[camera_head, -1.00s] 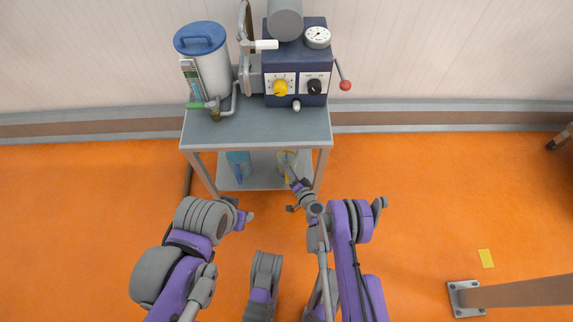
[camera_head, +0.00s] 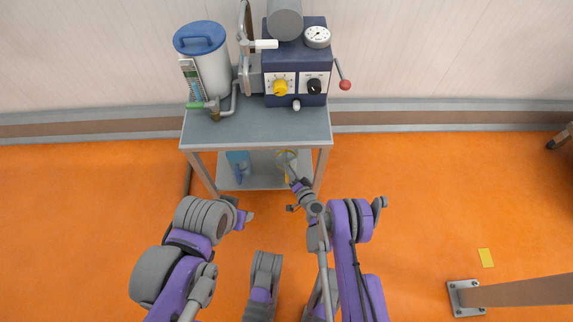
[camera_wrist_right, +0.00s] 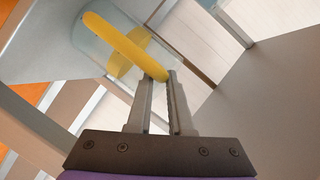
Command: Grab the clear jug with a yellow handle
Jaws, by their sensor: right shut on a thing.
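The clear jug (camera_wrist_right: 92,50) with a yellow handle (camera_wrist_right: 125,46) fills the upper part of the right wrist view. In the head view the jug (camera_head: 287,157) stands on the lower shelf of the cart, partly hidden by my right gripper. My right gripper (camera_head: 293,175) reaches in under the cart's top. In the right wrist view its fingers (camera_wrist_right: 160,85) are closed on the end of the yellow handle. My left gripper (camera_head: 245,218) is in front of the cart's left side, away from the jug; its fingers are too small to read.
A grey cart (camera_head: 260,128) carries a blue-lidded tank (camera_head: 203,60) and a dark blue machine (camera_head: 297,65) on top. A blue jug (camera_head: 238,161) stands on the lower shelf's left. The cart's top and legs frame the shelf closely. Orange floor around is mostly clear.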

